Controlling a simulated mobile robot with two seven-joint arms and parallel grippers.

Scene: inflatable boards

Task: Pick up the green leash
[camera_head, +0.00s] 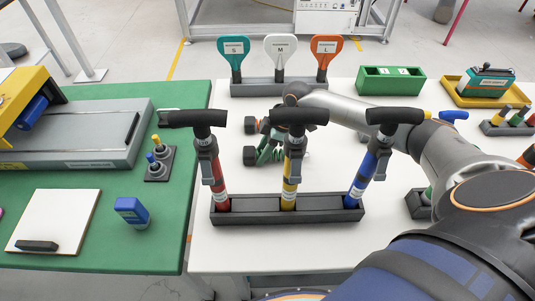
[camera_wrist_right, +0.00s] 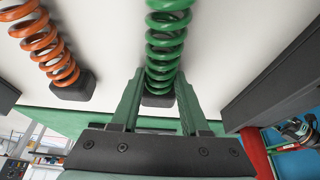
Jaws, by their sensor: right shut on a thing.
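The green leash (camera_wrist_right: 167,42) is a coiled cord that runs down the middle of the right wrist view, with a dark block at its near end. My right gripper (camera_wrist_right: 158,88) has its two green fingers on either side of the leash's lower coils and is shut on it, close to the white surface. In the head view my right gripper (camera_head: 270,153) shows behind the row of pumps, partly covered by them. The leash cannot be made out clearly there. My left gripper is not in view.
An orange coiled leash (camera_wrist_right: 45,45) lies left of the green one. In the head view, red (camera_head: 218,180), yellow (camera_head: 290,180) and blue (camera_head: 366,175) pumps stand in a dark tray (camera_head: 250,216) in front of my gripper. Paddles (camera_head: 280,48) and a green box (camera_head: 391,80) stand behind.

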